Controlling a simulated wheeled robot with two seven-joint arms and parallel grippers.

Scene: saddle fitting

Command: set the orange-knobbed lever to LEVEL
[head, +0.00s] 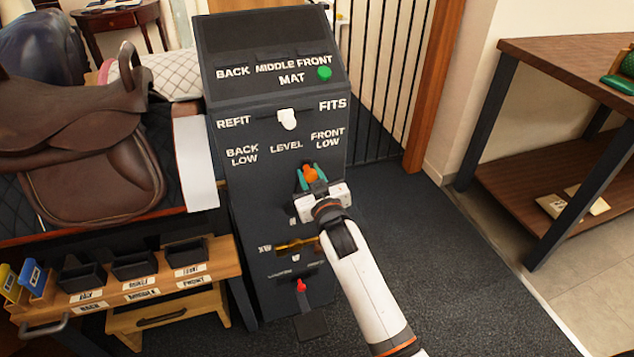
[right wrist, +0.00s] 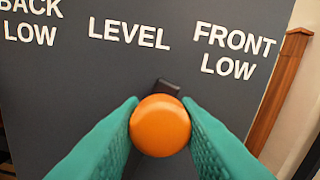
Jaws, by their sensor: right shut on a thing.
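A dark upright panel (head: 261,180) carries the labels BACK LOW, LEVEL and FRONT LOW. The orange knob (head: 310,174) of the lever is below them, sideways between LEVEL and FRONT LOW in the head view. In the right wrist view the orange knob (right wrist: 160,125) is round and close, with a short dark piece of the lever (right wrist: 169,86) above it. My right gripper (head: 312,176) is shut on the knob, one teal finger on each side; both fingers also show in the right wrist view. The lever's pivot is hidden. My left gripper is not in view.
A white knob (head: 287,120) sits above, between REFIT and FITS, with a green button (head: 324,73) higher up. A red-tipped control (head: 301,286) is low on the panel.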

